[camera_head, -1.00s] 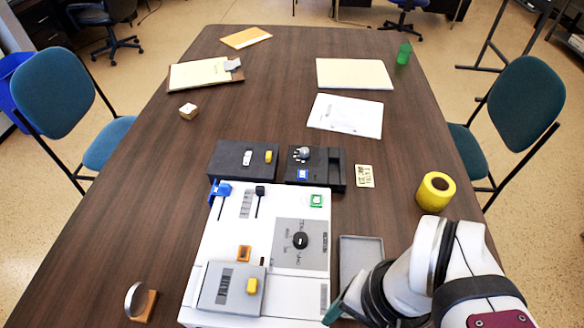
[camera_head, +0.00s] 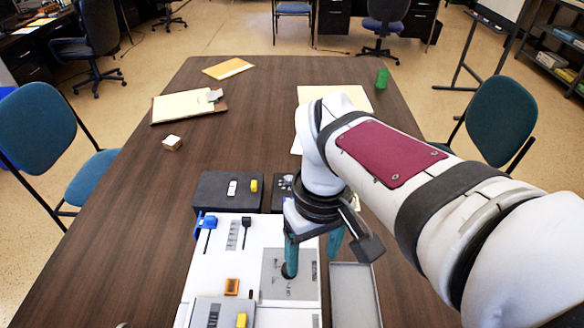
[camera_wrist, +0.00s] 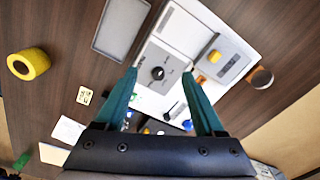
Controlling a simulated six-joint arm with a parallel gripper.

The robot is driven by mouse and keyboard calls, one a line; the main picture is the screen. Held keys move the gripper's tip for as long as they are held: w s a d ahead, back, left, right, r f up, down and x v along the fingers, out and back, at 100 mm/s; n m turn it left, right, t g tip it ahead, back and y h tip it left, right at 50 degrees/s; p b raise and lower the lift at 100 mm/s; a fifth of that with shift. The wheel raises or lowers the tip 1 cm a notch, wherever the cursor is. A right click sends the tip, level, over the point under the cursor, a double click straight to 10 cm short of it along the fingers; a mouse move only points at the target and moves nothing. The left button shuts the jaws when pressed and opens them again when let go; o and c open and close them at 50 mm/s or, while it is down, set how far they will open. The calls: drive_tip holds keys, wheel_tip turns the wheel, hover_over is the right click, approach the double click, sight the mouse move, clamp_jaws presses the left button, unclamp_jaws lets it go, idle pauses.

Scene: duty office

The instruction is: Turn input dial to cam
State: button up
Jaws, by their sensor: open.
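The input dial is a round black knob (camera_wrist: 158,73) on a grey plate (camera_wrist: 160,68) of the white panel (camera_head: 255,240). In the wrist view it lies between and beyond my fingertips, with its pointer and small labels too small to read. In the head view my gripper (camera_head: 312,262) hangs over the right part of the panel, and its left finger hides most of the dial. My gripper is open, with teal fingers apart, and also shows in the wrist view (camera_wrist: 160,75). Nothing is held between the fingers.
A grey tray (camera_head: 352,295) lies right of the panel. A yellow tape roll (camera_wrist: 28,64) stands on the table. A dark box with a yellow switch (camera_head: 228,190) sits behind the panel. Blue (camera_head: 207,222) and black (camera_head: 246,222) levers stand on the panel. The left table side is mostly clear.

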drive_tip(key=w+a+n, duration=0.4)
drive_tip(key=w+n, duration=0.1)
drive_tip(key=w, duration=0.1)
drive_tip(key=shift+h, duration=0.3)
wheel_tip(320, 180, down, 16)
drive_tip(key=shift+w+r, duration=0.15)
drive_tip(key=shift+r, duration=0.1)
clamp_jaws()
